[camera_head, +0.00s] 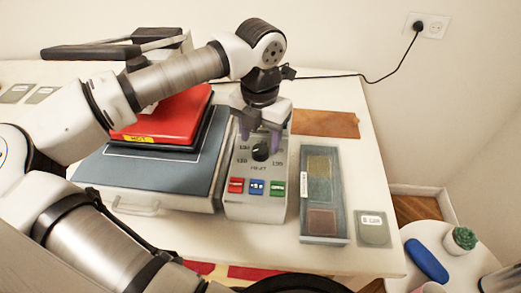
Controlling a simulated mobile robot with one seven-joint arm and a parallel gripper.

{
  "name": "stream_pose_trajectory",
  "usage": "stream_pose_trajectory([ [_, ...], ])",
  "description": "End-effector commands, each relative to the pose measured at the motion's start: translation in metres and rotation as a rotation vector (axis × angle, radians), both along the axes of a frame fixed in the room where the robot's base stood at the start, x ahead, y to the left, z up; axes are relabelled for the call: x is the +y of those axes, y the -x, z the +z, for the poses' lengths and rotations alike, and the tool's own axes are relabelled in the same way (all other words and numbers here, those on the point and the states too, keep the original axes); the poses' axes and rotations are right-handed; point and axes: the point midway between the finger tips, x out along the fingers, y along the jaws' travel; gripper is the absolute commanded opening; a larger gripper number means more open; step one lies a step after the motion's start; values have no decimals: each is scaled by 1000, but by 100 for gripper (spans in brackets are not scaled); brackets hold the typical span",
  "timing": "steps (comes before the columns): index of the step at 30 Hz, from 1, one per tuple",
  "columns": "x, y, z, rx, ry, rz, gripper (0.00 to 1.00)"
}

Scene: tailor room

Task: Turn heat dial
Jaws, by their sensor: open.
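The black heat dial (261,151) sits on the sloped top of a light grey control box (255,206), with temperature numbers around it and a label below it. My gripper (259,140) is over the upper part of the box, pointing down. Its purple-grey fingers are apart, one to each side just above the dial in the picture. I cannot tell whether they touch the dial. Red (236,186), blue (257,187) and green (278,188) buttons lie in a row below the dial.
A blue-grey press (150,182) with a red plate (165,122) stands left of the box. A tray of coloured swatches (321,205) and a brown leather piece (325,123) lie to the right. A black cable (385,77) runs to the wall socket. A round side table stands at lower right.

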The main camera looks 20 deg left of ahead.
Motion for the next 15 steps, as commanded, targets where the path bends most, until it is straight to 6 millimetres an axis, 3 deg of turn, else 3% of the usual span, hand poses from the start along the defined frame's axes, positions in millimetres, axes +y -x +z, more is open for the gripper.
stream_pose_trajectory([
  [1, 0, 0, -11, 0, 2, -1, 56],
  [6, 0, 0, -25, -1, 1, -1, 56],
  [15, -1, 0, -27, -1, 1, -1, 56],
])
